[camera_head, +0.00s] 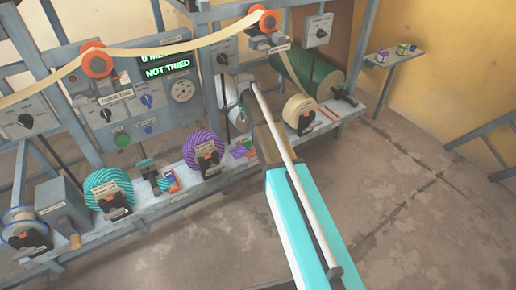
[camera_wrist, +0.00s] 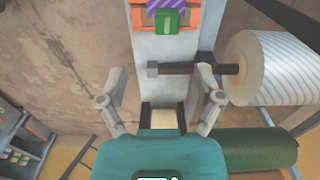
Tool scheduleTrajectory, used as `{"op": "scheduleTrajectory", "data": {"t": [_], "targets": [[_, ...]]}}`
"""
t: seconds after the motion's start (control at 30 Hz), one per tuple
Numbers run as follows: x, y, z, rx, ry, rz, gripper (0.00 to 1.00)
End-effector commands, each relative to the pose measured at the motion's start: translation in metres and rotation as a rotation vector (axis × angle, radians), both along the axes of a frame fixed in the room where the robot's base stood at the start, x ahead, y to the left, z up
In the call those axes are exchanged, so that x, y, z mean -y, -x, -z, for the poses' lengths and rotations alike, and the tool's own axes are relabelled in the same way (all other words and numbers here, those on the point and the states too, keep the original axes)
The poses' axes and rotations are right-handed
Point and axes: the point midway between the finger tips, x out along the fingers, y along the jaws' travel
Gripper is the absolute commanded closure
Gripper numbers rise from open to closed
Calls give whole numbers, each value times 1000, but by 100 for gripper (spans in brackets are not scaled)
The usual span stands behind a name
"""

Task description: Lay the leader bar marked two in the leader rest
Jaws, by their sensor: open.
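My gripper is open and empty in the wrist view (camera_wrist: 160,74), its two fingers spread over the pale shelf. In the head view the end of my arm hides much of it. At the top of the wrist view, a purple striped piece with a green tab (camera_wrist: 166,21) lies between orange brackets (camera_wrist: 197,22); it is ahead of my fingertips and apart from them. The tab's mark is too small to read. In the head view a small purple piece (camera_head: 240,151) lies on the shelf left of my arm. I cannot tell which piece is the bar marked two, or which holder is the leader rest.
A pale roll (camera_wrist: 268,68) on a dark spindle stands close to my right finger, with a green roll (camera_wrist: 262,148) nearby. Teal (camera_head: 107,187) and purple (camera_head: 202,148) striped rolls stand along the shelf. A screen (camera_head: 167,69) reads "NOT TRIED".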

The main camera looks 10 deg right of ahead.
Motion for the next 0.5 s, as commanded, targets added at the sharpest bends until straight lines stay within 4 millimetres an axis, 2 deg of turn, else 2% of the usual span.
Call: {"op": "scheduleTrajectory", "data": {"t": [0.17,0.27,0.5], "targets": [[1,43,0,0,0,-144,15],[2,75,0,0,0,-273,15],[4,164,0,0,0,-643,15]]}}
